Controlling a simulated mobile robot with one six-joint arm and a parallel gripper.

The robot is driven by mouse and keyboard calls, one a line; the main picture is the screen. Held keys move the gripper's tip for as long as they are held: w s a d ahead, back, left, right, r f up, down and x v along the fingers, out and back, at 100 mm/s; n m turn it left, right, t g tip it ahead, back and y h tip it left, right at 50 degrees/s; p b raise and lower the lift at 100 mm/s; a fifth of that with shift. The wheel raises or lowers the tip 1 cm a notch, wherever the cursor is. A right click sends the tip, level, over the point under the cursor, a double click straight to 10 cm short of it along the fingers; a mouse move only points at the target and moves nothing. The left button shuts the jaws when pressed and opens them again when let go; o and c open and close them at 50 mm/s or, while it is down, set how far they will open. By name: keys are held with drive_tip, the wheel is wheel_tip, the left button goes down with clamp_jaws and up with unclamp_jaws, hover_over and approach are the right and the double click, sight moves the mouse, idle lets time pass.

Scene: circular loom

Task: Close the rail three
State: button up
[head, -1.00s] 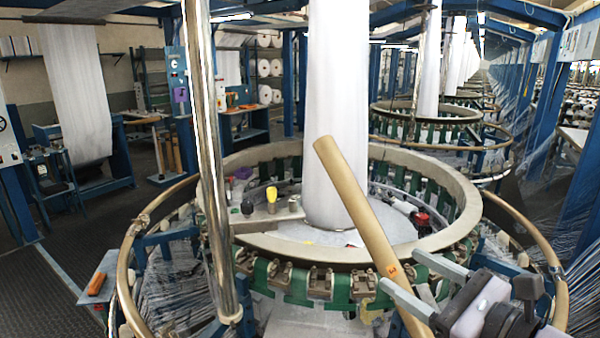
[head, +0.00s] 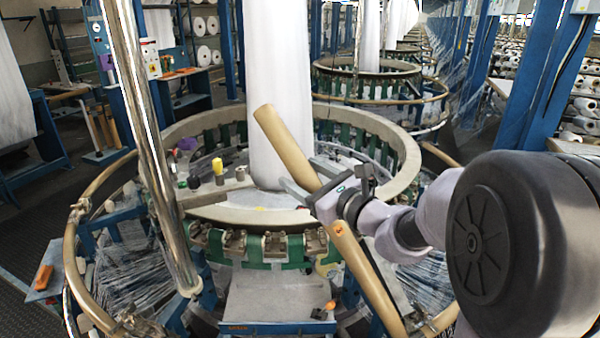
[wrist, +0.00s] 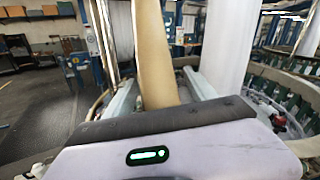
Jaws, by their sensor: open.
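A tan bar (head: 283,145) stands slanted at the front right of the nearest loom, its top leaning left. It carries a small orange mark (head: 338,228), too small to read; it may be rail three. My gripper (head: 308,180) is open at the bar's middle, and its palm hides part of the bar. In the wrist view the bar (wrist: 155,50) rises between my two grey fingers (wrist: 160,90), with gaps showing beside it. The loom's curved tan outer rail shows at left (head: 72,240) and right (head: 440,155).
A shiny metal post (head: 143,130) stands at the loom's left. The pale loom ring (head: 385,130) surrounds a white fabric column (head: 265,90). Green-strapped parts (head: 270,248) line the front. A dark walkway (head: 25,215) lies open at left.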

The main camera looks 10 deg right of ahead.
clamp_jaws()
idle(0.3)
